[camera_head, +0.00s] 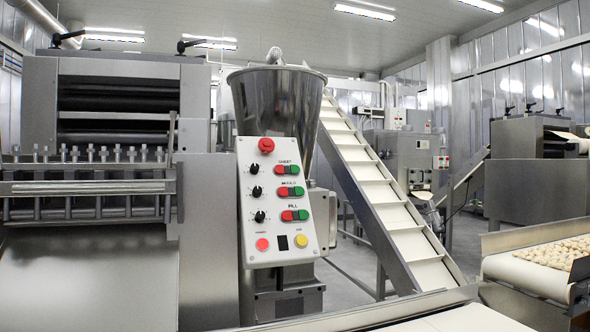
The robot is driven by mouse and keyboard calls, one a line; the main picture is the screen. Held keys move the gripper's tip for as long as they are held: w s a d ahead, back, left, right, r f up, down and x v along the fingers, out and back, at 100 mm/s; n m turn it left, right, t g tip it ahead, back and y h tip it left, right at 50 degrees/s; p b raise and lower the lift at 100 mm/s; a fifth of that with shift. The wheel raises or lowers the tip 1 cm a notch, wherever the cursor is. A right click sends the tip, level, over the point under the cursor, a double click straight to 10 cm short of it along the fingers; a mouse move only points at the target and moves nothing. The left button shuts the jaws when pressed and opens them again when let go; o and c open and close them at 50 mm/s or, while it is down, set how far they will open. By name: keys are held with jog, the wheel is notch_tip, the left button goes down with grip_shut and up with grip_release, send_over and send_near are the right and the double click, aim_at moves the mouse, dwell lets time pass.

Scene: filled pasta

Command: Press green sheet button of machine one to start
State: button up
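A white control panel (275,205) faces me near the middle, mounted on a grey steel machine (208,215). Its top row appears labelled SHEET, with a red button (280,170) on the left and the green sheet button (295,170) on the right. A black knob (254,169) sits left of that row. Two similar red and green pairs lie below: a middle pair (291,191) with a label too small to read surely, and a pair (295,215) labelled FILL. My gripper is not in view.
A red mushroom knob (266,145) tops the panel; a red button (262,244) and yellow button (301,241) sit at its bottom. A steel hopper (277,103) and an inclined conveyor (372,181) stand behind. A belt (525,273) with pasta pieces is at right.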

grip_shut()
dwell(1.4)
